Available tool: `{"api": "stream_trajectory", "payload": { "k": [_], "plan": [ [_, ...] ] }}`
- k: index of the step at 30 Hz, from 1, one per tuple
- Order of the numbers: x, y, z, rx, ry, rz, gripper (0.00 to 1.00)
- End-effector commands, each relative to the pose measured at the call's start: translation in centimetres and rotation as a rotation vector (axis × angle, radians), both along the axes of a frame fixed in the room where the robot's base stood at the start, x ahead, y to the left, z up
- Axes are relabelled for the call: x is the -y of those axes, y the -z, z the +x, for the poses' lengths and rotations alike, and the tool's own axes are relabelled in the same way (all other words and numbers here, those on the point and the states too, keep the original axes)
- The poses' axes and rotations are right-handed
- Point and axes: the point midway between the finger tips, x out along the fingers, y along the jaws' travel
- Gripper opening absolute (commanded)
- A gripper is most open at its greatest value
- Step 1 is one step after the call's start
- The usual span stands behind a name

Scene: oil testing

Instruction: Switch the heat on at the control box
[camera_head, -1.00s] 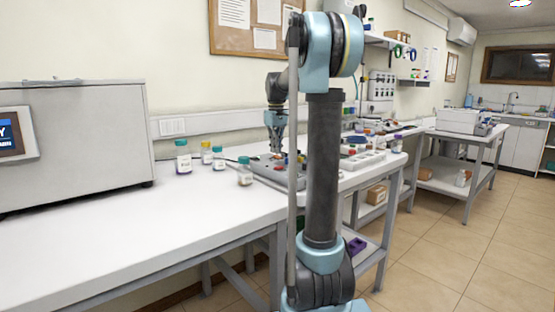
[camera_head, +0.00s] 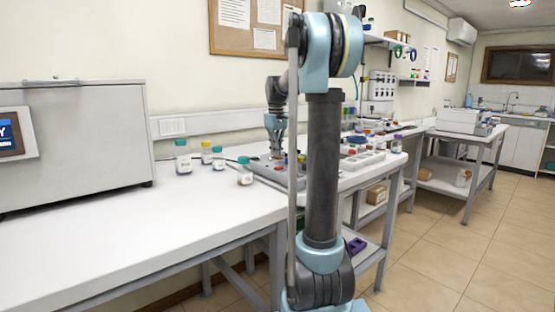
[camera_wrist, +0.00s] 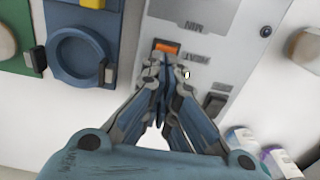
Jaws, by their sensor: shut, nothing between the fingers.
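The control box (camera_wrist: 240,30) is a light grey panel in the wrist view, with upside-down lettering that seems to read HEAT and MIN. An orange rocker switch (camera_wrist: 167,46) sits beside the HEAT lettering. A black switch (camera_wrist: 215,103) sits lower right on the panel. My gripper (camera_wrist: 164,66) is shut and empty, its fingertips right at the near edge of the orange switch. I cannot tell whether they touch it or which way the rocker is tipped. In the head view my gripper (camera_head: 277,150) points down over the control box (camera_head: 268,170) on the bench.
A blue round holder (camera_wrist: 75,55) and a green part (camera_wrist: 22,40) lie left of the panel. Small bottles (camera_wrist: 275,160) stand at lower right. In the head view, several capped bottles (camera_head: 183,160) stand left of the box. The front bench (camera_head: 150,230) is clear.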

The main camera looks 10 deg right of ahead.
Motion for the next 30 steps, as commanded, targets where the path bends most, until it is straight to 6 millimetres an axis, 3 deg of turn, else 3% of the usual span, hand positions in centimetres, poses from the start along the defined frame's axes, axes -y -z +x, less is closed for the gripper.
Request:
{"api": "stream_trajectory", "payload": {
  "k": [7, 30],
  "plan": [
    [0.0, -0.4, 0.0, 0.0, 0.0, 0.0, 0.0],
    [0.0, -5.4, 0.0, 0.0, 0.0, 0.0, 0.0]
  ]
}}
